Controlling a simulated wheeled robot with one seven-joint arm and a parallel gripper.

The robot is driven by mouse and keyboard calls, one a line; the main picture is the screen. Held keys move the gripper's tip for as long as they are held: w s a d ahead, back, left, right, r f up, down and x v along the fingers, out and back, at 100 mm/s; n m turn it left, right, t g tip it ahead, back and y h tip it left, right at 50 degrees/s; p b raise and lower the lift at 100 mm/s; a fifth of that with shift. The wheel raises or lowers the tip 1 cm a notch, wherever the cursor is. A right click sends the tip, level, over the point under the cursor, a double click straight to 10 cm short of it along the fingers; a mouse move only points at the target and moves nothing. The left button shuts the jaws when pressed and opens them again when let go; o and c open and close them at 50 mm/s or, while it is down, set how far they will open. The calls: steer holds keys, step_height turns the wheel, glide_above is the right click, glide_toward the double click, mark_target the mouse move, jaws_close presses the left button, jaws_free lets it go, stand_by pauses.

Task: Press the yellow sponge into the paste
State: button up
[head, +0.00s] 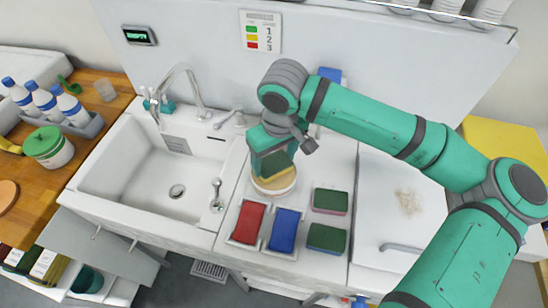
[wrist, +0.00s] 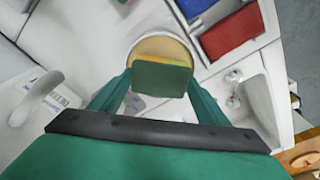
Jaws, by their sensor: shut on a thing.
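The yellow sponge (head: 277,166) with a dark green scouring side is held in my gripper (head: 270,160), over a round white dish of tan paste (head: 274,186). In the wrist view the sponge (wrist: 162,79) sits between the two green fingers of my gripper (wrist: 160,86), with its green side facing the camera and a thin yellow edge showing. The paste dish (wrist: 160,47) is behind it and partly hidden by it. I cannot tell whether the sponge touches the paste.
A red cloth (head: 248,222) and a blue cloth (head: 285,229) lie in trays in front. Two green-topped sponges (head: 330,200) lie to the right. A white sink (head: 160,170) with a tap is at left. A brown smudge (head: 408,202) marks the white surface at right.

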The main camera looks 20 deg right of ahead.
mark_target(274, 162)
steer(key=shift+f, duration=0.5)
stand_by(0.8)
steer(key=shift+d, duration=0.1)
stand_by(0.3)
steer(key=shift+s, duration=0.1)
stand_by(0.4)
steer(key=shift+w+r, duration=0.25)
steer(key=shift+r, duration=0.6)
steer(key=shift+a+r, duration=0.2)
steer(key=shift+r, duration=0.4)
steer(key=shift+s+d+r, duration=0.1)
steer(key=shift+d+r, duration=0.05)
steer(key=shift+r, duration=0.3)
steer(key=shift+s+d+r, duration=0.1)
steer(key=shift+r, duration=0.3)
steer(key=shift+a+r, duration=0.1)
steer(key=shift+r, duration=1.05)
